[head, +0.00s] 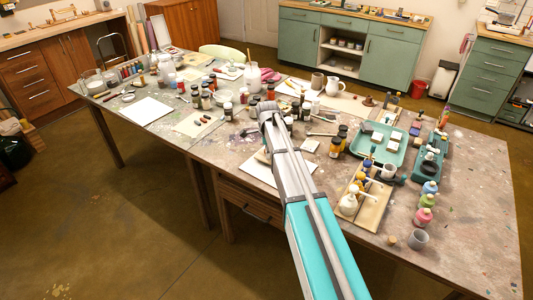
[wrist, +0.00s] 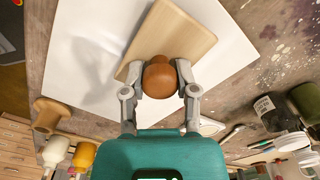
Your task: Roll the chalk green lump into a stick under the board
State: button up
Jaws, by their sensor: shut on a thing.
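A pale wooden board (wrist: 190,40) with a round brown knob (wrist: 159,78) is over a white sheet (wrist: 88,40) in the wrist view, turned at an angle to it. My gripper (wrist: 161,84) is shut on the knob, one finger on each side. I cannot tell whether the board touches the sheet. No chalk green lump shows in either view; anything under the board is hidden. In the head view my arm hides the gripper and most of the board, and part of the white sheet (head: 293,181) shows beside it.
In the wrist view a wooden spool-like piece (wrist: 50,115) stands left of the sheet and dark jars (wrist: 269,112) stand to the right. In the head view a teal tray (head: 357,149) and a bottle rack lie right of my arm.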

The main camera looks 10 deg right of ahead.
dwell(0.4)
jog(key=shift+s+a, duration=0.5)
jog(key=shift+s, duration=0.1)
dwell(0.3)
jog(key=shift+s+a, duration=0.45)
dwell(0.4)
jog(key=shift+s+a, duration=0.45)
jog(key=shift+s+a, duration=0.15)
dwell(0.3)
jog(key=shift+s+a+f, duration=0.1)
jog(key=shift+s+a, duration=0.25)
jog(key=shift+s, duration=0.05)
